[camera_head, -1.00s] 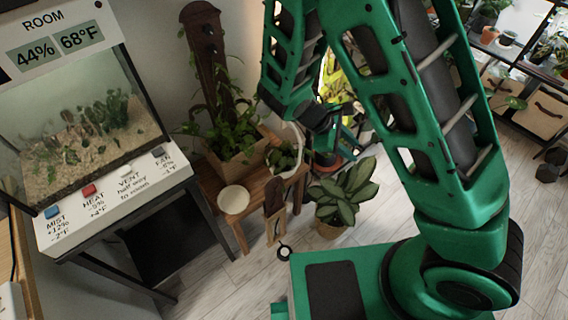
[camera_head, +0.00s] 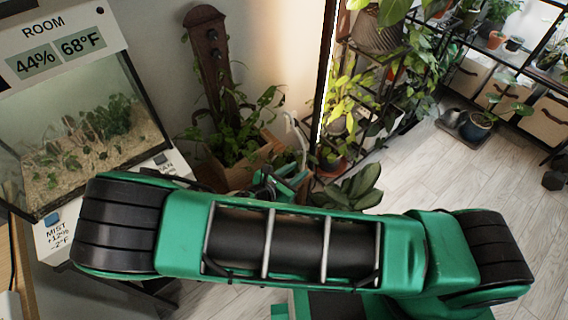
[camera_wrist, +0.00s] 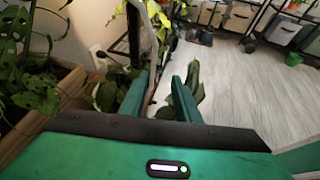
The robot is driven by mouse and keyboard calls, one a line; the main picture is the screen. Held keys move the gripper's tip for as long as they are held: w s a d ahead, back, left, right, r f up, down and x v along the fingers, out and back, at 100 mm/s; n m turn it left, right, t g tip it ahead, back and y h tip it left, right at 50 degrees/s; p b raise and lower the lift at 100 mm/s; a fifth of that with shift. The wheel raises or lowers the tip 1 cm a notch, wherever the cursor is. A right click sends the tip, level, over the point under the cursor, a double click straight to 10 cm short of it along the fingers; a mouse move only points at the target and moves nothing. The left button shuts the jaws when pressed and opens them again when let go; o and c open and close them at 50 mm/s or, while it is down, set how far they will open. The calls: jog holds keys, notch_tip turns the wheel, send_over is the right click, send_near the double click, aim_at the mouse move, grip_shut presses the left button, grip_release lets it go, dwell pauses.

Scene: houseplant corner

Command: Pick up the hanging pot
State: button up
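The likely hanging pot is a white pot with a thin white handle (camera_head: 298,130), mostly hidden behind my gripper and arm in the head view. My gripper (camera_head: 280,182) is low in front of it, partly covered by my arm. In the wrist view my two green fingers (camera_wrist: 158,80) stand apart with a gap between them. A thin pale curved strip passes behind or within this gap; I cannot tell whether it is the handle. Leaves (camera_wrist: 106,96) show just left of the left finger; the pot's body is not clear there.
A wooden planter (camera_head: 268,150) with a leafy plant stands at the wall below a dark wooden post (camera_head: 208,45). It is close on the left in the wrist view (camera_wrist: 70,85). A terrarium (camera_head: 85,125) stands left. A broad-leaved plant (camera_head: 352,188) is right.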

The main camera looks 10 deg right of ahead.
jog(key=w+a+x, duration=0.1)
jog(key=x, duration=1)
jog(key=shift+r+n+t, duration=0.2)
jog(key=shift+n+t, duration=0.1)
jog(key=shift+n, duration=0.1)
jog(key=shift+a, duration=0.1)
grip_shut()
jog(key=shift+w, duration=0.1)
dwell(0.9)
